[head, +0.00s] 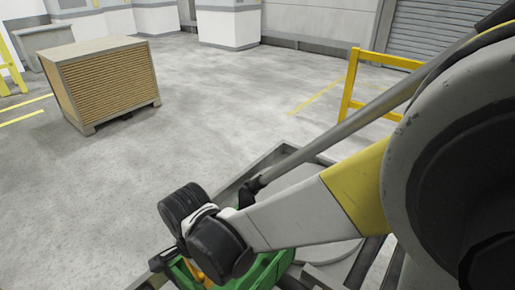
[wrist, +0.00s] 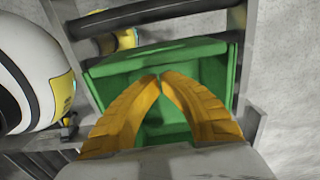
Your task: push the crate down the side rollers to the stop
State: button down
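The green crate (wrist: 212,72) fills the middle of the wrist view, seen from above between two grey rails. Its near part is hidden behind my gripper (wrist: 160,76), whose two orange fingers are closed tip to tip with nothing visible between them. The fingers appear over or inside the crate; whether they touch it I cannot tell. In the head view only part of the crate (head: 265,270) shows at the bottom edge, below my arm. A grey roller (wrist: 150,12) crosses the track beyond the crate. I cannot make out the stop.
A grey side rail (wrist: 243,45) runs along the crate's right. In the head view a slatted brown box (head: 108,85) stands on the floor at the upper left. A yellow guard rail (head: 350,90) stands at the right. The floor between is clear.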

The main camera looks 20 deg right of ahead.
jog(key=shift+w+d+r, duration=0.1)
jog(key=shift+w+d, duration=0.55)
jog(key=shift+d, duration=0.25)
notch_tip(320, 180, up, 9)
jog(key=p, duration=0.6)
jog(key=shift+p, duration=0.35)
